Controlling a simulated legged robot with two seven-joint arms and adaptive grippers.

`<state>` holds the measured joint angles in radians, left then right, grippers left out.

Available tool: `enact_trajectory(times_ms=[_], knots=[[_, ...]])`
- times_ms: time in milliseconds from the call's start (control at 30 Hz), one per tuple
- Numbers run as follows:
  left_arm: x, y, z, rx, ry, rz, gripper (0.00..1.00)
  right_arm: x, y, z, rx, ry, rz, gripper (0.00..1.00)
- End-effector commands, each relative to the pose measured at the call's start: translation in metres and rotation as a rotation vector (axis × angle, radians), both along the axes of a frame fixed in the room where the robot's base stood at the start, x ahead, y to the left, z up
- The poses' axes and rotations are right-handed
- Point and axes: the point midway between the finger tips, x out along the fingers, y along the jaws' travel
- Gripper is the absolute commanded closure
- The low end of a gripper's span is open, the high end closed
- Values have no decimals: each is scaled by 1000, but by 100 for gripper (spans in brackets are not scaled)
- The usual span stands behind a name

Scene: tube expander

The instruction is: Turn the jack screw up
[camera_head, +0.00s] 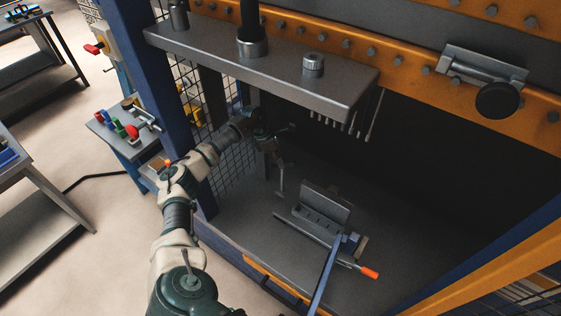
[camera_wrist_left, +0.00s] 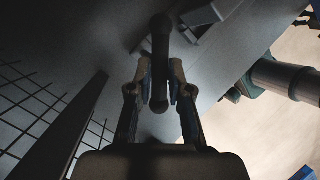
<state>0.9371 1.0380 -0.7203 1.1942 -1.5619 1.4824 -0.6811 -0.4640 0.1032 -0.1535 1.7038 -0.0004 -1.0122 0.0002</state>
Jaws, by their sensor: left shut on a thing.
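My left arm reaches from the bottom of the head view into the dark bay of the machine. My left gripper (camera_head: 268,138) is under the thick grey plate, near the mesh side wall. In the left wrist view my left gripper (camera_wrist_left: 160,82) is shut on a dark round bar with a knobbed end, which looks like the jack screw's handle (camera_wrist_left: 160,42). The bar passes between the two fingers. In the head view a thin upright grey rod (camera_head: 281,182) stands just below the gripper. The screw's thread is too dark to make out. My right gripper is in neither view.
A grey slotted block (camera_head: 320,212) and an orange-tipped lever (camera_head: 369,273) are on the bay floor to the right. The grey plate (camera_head: 240,60) hangs above, with thin pins below its right end. A blue post (camera_head: 165,90) and wire mesh (camera_head: 232,168) bound the left side.

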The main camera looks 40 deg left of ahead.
Motion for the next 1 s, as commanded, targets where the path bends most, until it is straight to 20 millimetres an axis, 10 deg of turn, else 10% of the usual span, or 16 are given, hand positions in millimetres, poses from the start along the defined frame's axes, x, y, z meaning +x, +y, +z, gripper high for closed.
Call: enact_trajectory(times_ms=[333, 367, 433, 767, 1000], knots=[[-1, 2, -1, 5, 2, 1, 100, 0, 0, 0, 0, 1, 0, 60], [-1, 2, -1, 5, 2, 1, 74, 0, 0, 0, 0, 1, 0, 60], [-1, 2, -1, 5, 2, 1, 57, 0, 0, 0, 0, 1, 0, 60], [-1, 0, 3, 4, -1, 0, 57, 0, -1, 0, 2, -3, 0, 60], [1, 0, 42, 3, -4, -1, 57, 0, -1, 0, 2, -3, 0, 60]])
